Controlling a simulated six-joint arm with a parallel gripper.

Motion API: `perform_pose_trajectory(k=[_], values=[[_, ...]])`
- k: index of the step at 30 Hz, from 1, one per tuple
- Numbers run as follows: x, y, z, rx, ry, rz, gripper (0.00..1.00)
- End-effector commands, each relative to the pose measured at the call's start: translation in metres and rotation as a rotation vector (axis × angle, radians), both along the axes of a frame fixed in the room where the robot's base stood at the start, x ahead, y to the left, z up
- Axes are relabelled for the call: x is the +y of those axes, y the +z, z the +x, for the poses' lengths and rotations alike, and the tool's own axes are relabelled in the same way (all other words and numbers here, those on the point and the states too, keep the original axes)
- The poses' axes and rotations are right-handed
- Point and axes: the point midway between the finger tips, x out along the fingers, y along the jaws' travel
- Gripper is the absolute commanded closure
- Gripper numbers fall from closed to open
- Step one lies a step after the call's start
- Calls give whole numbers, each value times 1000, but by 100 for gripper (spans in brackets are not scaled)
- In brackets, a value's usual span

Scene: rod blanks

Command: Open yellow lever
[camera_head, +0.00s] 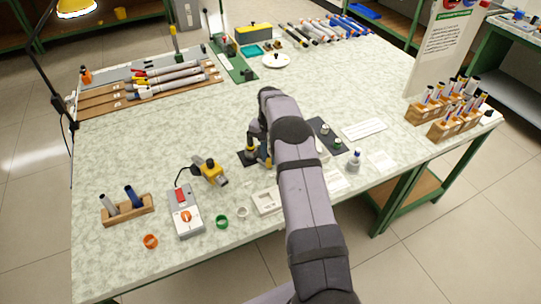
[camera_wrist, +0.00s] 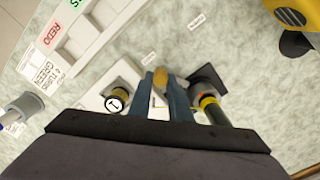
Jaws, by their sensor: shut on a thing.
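The yellow lever's tip (camera_wrist: 161,76) shows in the wrist view between my two blue-grey fingers. My gripper (camera_wrist: 165,88) is shut on it, one finger on each side. The lever's lower part and pivot are hidden by my fingers and gripper body. In the head view my gripper (camera_head: 258,150) reaches down beside a dark base (camera_head: 246,157), and my arm covers much of that spot. A little yellow (camera_head: 265,161) shows there beside my arm.
In the wrist view, a round black-and-yellow knob (camera_wrist: 117,101) stands close left and a dark part with a yellow band (camera_wrist: 210,105) close right. In the head view a yellow device (camera_head: 210,169) and a grey box with a red switch (camera_head: 187,212) stand to the left.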

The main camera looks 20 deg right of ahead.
Motion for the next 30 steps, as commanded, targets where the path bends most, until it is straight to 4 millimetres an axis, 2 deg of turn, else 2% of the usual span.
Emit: perform_pose_trajectory(k=[13,30], values=[[33,0,-8,-1,-371,-1,100],[73,0,-2,-1,-826,0,100]])
